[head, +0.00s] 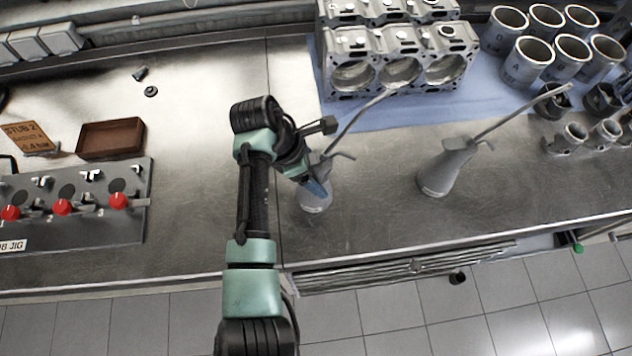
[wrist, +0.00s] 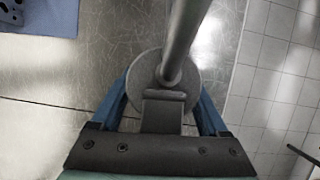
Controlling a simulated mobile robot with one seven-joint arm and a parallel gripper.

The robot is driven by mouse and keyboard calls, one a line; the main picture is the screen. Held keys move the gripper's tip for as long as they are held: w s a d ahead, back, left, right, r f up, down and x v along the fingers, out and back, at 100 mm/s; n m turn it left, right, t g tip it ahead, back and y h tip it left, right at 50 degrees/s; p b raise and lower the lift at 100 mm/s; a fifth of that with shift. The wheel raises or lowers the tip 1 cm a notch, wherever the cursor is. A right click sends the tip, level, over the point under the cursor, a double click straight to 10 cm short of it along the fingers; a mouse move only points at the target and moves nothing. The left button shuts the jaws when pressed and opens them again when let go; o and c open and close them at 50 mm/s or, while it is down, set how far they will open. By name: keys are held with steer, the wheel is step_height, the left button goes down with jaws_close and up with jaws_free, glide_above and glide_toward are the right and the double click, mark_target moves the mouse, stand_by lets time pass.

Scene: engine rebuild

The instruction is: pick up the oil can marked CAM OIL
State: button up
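Two grey oil cans with long thin spouts stand upright on the steel bench. The left can (head: 314,203) is partly hidden by my gripper (head: 316,184); the right can (head: 445,172) stands apart from it. No CAM OIL marking is readable on either. In the wrist view my gripper (wrist: 163,90) looks down on the left can (wrist: 178,45), its spout rising toward the camera. My blue fingers stand on either side of the can, with its handle between them. Gaps show between the fingers and the handle, so the gripper looks open.
An engine block (head: 395,62) and several grey cylinder liners (head: 528,62) stand on a blue mat (head: 480,98) behind the cans. A jig with red knobs (head: 85,222) and a brown tray (head: 110,139) are at left. The bench's front edge is close to the cans.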

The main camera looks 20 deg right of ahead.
jaws_close()
steer(key=shift+w+r, duration=0.1)
steer(key=shift+r, duration=0.05)
